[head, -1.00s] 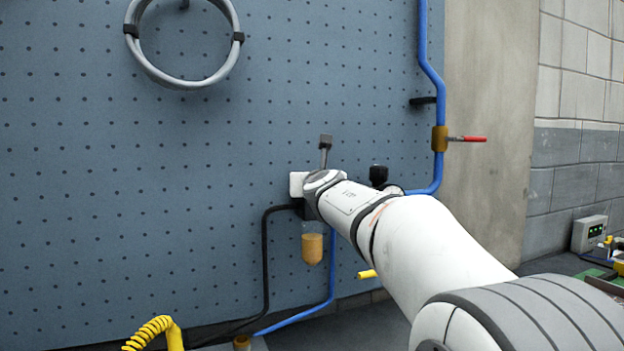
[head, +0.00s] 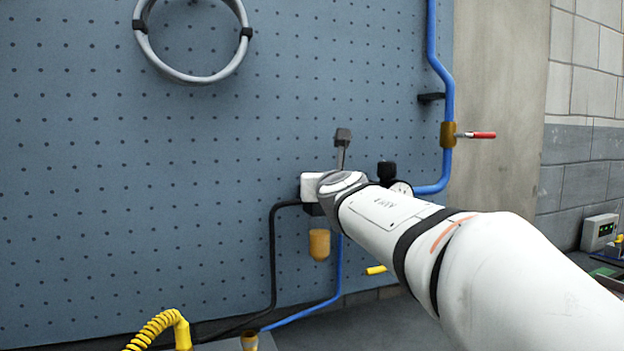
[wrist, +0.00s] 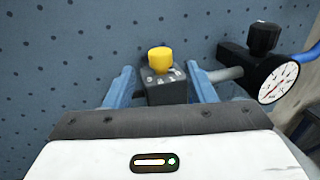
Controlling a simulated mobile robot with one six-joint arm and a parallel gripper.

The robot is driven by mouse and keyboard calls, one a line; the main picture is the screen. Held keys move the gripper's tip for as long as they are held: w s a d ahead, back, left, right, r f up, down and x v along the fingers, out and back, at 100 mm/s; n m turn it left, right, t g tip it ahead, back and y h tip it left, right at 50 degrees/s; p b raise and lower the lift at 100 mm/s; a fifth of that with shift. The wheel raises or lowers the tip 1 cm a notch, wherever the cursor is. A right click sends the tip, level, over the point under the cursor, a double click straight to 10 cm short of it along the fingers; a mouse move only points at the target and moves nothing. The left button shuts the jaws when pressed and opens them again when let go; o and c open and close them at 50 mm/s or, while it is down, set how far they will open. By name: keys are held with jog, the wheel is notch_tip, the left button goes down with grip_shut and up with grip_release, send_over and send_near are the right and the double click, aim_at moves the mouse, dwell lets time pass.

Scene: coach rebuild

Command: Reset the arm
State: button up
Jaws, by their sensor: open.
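In the wrist view my gripper (wrist: 160,92) is open, its two blue fingers pointing at the pegboard wall. A dark grey block with a yellow knob (wrist: 160,60) shows between and beyond the fingertips; I cannot tell whether they touch it. In the head view my white arm (head: 400,222) reaches toward the wall and hides the gripper's fingers. A dark lever-like piece (head: 342,145) stands up just beyond the arm's end.
A pressure gauge (wrist: 278,80) with a black knob (wrist: 264,38) sits close right of the gripper. A blue pipe (head: 447,80) carries a red-handled valve (head: 475,135). An amber bowl (head: 319,245) hangs below the arm's end. A yellow coiled hose (head: 160,328) is lower left.

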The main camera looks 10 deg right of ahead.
jog(key=s+d+f+m+g+h+p, duration=0.2)
jog(key=s+d+f+m+g+p, duration=0.15)
jog(key=s+f+m, duration=0.6)
jog(key=s+d+f+m+g+h+p, duration=0.2)
jog(key=s+d+f+m+g, duration=0.3)
jog(key=m, duration=0.8)
jog(key=s+a+f+m+g+y+p, duration=0.1)
jog(key=s+a+f+m+g+y, duration=0.1)
jog(key=s+f+m, duration=0.4)
jog(key=s+a+f+m+g+y+p, duration=0.2)
jog(key=s+a+f+m+g, duration=0.3)
jog(key=s, duration=0.6)
notch_tip(320, 180, down, 3)
jog(key=shift+a+f+m+y, duration=0.1)
jog(key=shift+a+m+y, duration=0.35)
jog(key=shift+m, duration=0.5)
